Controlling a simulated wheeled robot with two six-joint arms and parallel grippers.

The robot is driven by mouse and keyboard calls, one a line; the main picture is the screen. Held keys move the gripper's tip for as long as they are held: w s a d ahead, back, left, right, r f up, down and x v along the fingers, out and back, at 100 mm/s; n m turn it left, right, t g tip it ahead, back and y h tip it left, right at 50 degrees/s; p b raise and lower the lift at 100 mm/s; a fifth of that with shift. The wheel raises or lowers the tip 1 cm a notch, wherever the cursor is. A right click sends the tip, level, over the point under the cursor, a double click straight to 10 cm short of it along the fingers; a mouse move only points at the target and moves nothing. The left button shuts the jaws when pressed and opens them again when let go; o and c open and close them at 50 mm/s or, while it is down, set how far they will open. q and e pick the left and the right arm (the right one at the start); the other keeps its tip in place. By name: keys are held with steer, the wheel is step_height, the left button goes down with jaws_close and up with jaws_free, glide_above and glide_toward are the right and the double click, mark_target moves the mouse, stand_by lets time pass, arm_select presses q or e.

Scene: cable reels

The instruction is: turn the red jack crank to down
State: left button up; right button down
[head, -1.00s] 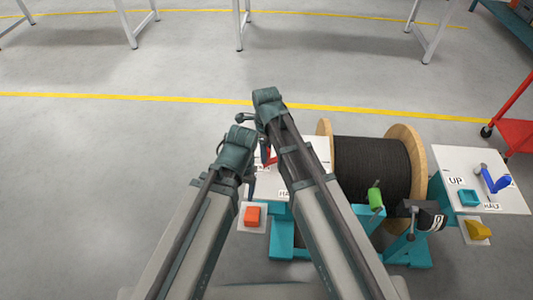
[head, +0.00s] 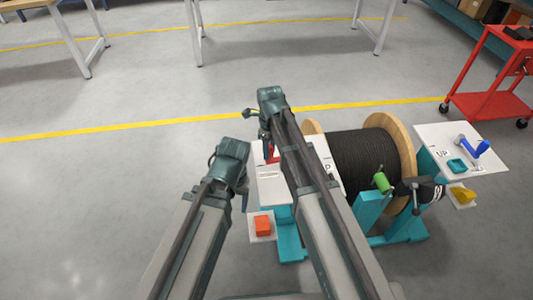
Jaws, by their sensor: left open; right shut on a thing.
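The red jack crank (head: 271,153) shows only as a small red piece over the left white panel (head: 268,185); my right arm hides most of it. My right gripper (head: 266,142) is shut on the crank, with its fingers largely hidden under the wrist. My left gripper (head: 244,192) is open and empty beside the panel's left edge, apart from the crank.
A black cable reel (head: 366,165) with wooden flanges stands right of my arms on a teal frame. An orange block (head: 262,225) sits in front of the panel. A blue crank (head: 474,149) stands on the right panel. A red cart (head: 490,103) is behind. Floor at left is clear.

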steer(key=shift+w+m, duration=0.65)
steer(key=shift+m, duration=0.05)
steer(key=shift+c, duration=2.3)
jaws_free()
steer(key=shift+r, duration=0.1)
step_height(320, 180, up, 14)
steer(key=p, duration=1.3)
steer(key=shift+p, duration=0.4)
steer(key=shift+f, duration=0.2)
